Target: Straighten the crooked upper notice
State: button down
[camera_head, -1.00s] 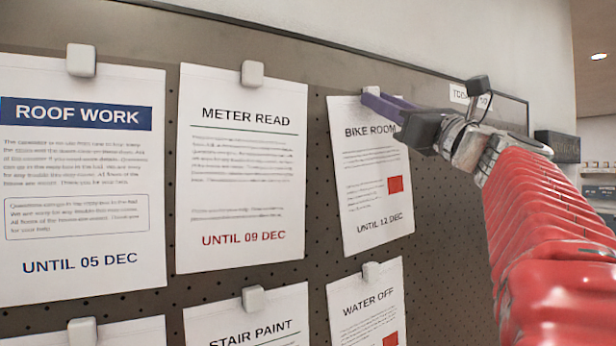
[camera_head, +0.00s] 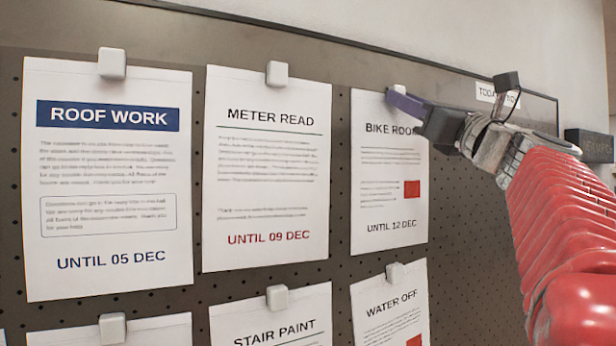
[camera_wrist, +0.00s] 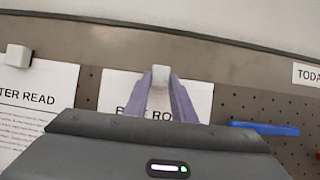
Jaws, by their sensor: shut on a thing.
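The BIKE ROOM notice (camera_head: 385,205) hangs in the upper row on the pegboard, right of METER READ. Its left edge looks upright and in line with its neighbours in the head view. In the wrist view the notice (camera_wrist: 116,88) has its top edge about parallel to the METER READ top edge. My gripper (camera_head: 396,93) reaches in from the right at the top of the notice. In the wrist view my purple fingers (camera_wrist: 161,85) are shut on the white clip (camera_wrist: 160,74) at the notice's top. The fingers and gripper body hide part of the title.
ROOF WORK (camera_head: 108,225) and METER READ (camera_head: 266,190) hang to the left. STAIR PAINT (camera_head: 240,320) and WATER OFF (camera_head: 375,290) hang below. A blue object (camera_wrist: 263,128) is on the board right of my gripper. A small label (camera_head: 485,92) sits near the upper right.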

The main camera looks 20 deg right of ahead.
jog(key=c, duration=1.4)
grip_release()
jog(key=v, duration=1.4)
